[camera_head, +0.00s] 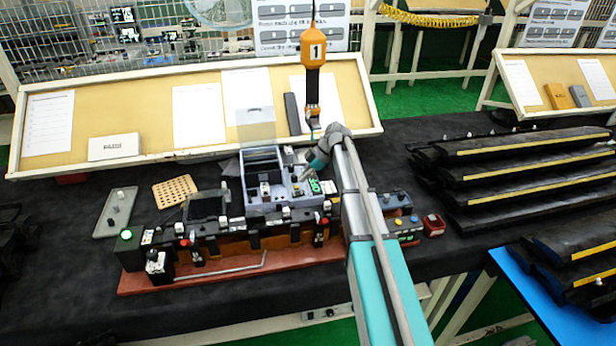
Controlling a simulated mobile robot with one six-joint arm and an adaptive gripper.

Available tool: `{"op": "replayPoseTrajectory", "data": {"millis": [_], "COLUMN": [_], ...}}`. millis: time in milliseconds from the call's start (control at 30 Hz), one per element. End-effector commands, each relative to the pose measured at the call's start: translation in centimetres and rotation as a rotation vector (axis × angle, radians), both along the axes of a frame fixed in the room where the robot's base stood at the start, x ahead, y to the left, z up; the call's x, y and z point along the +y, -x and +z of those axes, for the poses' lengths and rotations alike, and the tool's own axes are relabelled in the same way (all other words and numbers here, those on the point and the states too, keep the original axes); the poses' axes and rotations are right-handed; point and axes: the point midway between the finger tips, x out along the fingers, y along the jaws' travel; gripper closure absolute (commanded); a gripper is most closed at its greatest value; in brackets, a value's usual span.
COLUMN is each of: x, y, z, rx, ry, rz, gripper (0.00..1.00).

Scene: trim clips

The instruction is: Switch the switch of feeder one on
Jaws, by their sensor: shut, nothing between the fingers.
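A grey-blue feeder unit (256,200) with an open top tray stands on the fixture at the middle of the bench. Its right part has a panel with a small lit green display (314,186). I cannot make out which small part is its switch, nor whether it is on. My gripper (306,175) is shut and empty, pointing down and left, just above the panel beside the display. Whether it touches the panel I cannot tell. My forearm hides what lies right behind it.
An orange tool marked 1 (313,55) hangs behind the feeder. The fixture (230,270) carries several clamps and buttons, with a green-lit box (127,235) at its left end. Black trim parts (530,165) are stacked at right.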

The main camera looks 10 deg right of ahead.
Motion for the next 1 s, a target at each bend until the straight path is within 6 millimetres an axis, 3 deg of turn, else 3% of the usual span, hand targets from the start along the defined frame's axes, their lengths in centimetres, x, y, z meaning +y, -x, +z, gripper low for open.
{"op": "replayPoseTrajectory", "data": {"millis": [500,1000], "x": [0.0,0.0], "y": [0.0,0.0], "z": [-4.0,-4.5], "rx": [0.0,0.0], "ry": [0.0,0.0], "rz": [0.001,0.002], "gripper": [1.0,1.0]}}
